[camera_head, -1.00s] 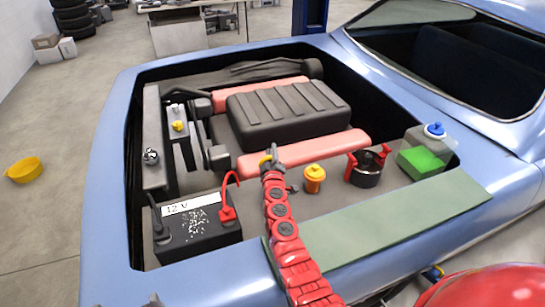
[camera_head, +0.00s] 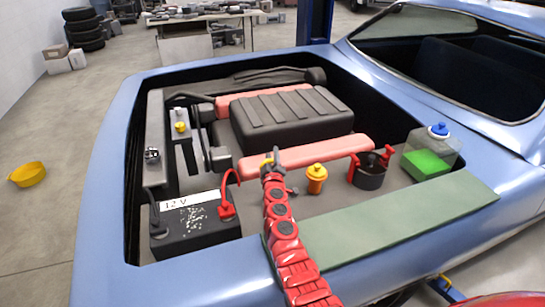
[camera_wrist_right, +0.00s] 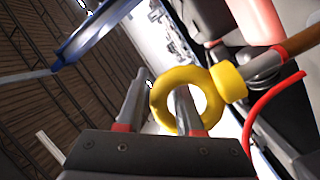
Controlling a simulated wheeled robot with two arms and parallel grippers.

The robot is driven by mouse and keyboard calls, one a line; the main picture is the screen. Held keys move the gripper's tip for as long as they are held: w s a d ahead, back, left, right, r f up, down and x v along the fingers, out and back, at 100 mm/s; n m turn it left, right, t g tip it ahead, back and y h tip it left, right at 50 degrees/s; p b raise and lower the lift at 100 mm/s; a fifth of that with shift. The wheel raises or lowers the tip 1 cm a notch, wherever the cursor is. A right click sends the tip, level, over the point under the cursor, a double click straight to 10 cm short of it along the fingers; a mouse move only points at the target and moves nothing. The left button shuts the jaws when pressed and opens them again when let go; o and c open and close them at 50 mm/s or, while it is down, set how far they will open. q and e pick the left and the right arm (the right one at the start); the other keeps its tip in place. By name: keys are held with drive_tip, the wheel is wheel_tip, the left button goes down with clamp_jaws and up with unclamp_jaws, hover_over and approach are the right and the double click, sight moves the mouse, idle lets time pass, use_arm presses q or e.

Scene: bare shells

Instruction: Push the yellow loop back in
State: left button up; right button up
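The yellow loop (camera_head: 266,163) shows small in the head view, at the tip of my red right arm over the front of the engine bay. In the right wrist view the loop (camera_wrist_right: 158,103) is a thick ring with a yellow neck, a grey metal collar and a brownish rod running to the upper right. My right gripper (camera_wrist_right: 160,85) has its two fingers apart. The ring's left rim lies between them, and the right finger shows through the ring's hole. I cannot tell whether either finger touches the ring. My left gripper is not in view.
A black battery (camera_head: 190,226) with a red terminal cover and cable is left of my arm. An orange cap (camera_head: 317,174), a black pot with red clips (camera_head: 370,175) and a green-filled bottle (camera_head: 428,160) stand to the right. A green panel (camera_head: 400,218) lies along the front edge.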

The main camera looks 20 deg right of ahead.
drive_tip(key=p+v, duration=0.3)
drive_tip(key=v, duration=1.4)
drive_tip(key=shift+s+p, duration=0.25)
drive_tip(key=shift+p, duration=0.05)
drive_tip(key=shift+r, duration=0.1)
